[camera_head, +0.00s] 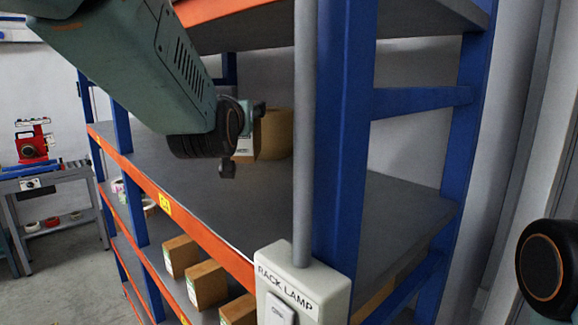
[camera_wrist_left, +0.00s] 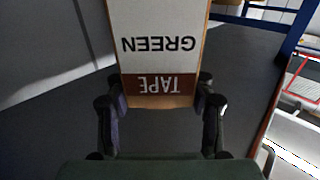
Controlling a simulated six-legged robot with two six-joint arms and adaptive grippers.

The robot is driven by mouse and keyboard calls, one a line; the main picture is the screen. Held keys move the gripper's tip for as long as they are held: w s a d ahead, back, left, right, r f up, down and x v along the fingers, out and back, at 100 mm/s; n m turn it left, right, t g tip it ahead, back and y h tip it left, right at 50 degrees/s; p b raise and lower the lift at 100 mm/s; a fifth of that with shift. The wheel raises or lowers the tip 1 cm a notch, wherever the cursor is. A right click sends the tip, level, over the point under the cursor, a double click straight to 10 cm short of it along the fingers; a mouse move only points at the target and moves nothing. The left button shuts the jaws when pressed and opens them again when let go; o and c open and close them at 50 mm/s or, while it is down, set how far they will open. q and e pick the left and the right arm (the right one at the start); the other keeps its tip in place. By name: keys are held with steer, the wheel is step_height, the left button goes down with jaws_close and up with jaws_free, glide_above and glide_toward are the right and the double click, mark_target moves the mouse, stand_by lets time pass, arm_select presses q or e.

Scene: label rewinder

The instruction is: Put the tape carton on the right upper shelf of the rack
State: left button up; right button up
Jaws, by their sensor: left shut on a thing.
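The tape carton (camera_wrist_left: 163,40) is brown with a white label, and its words GREEN and TAPE read upside down in the left wrist view. My left gripper (camera_wrist_left: 160,98) is shut on it, with a finger at each side. In the head view the left gripper (camera_head: 244,138) is over a grey shelf (camera_head: 245,205) of the blue and orange rack, and the carton (camera_head: 246,146) shows beyond it, partly hidden. I cannot tell whether the carton touches the shelf. My right gripper is out of view; only a dark part of my right arm shows at lower right.
A blue upright (camera_head: 345,130) and a grey pole with a RACK LAMP box (camera_head: 290,280) stand in front. Several small cartons (camera_head: 205,285) sit on the shelf below. Another shelf (camera_head: 425,18) hangs overhead. The near part of the carton's shelf is clear.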

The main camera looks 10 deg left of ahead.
mark_target(242, 159)
arm_select(q)
steer(key=f, duration=0.5)
steer(key=shift+d+p, duration=0.3)
steer(key=shift+d, duration=0.05)
steer(key=f, duration=0.3)
steer(key=shift+s+a+f+p, duration=0.1)
steer(key=shift+a+f+p, duration=0.2)
steer(key=shift+a+f, duration=0.1)
steer(key=shift+f, duration=0.15)
steer(key=shift+d, duration=0.25)
steer(key=shift+d+f, duration=0.1)
steer(key=shift+f, duration=0.05)
steer(key=o, duration=1.5)
steer(key=shift+a, duration=0.25)
steer(key=shift+d, duration=0.2)
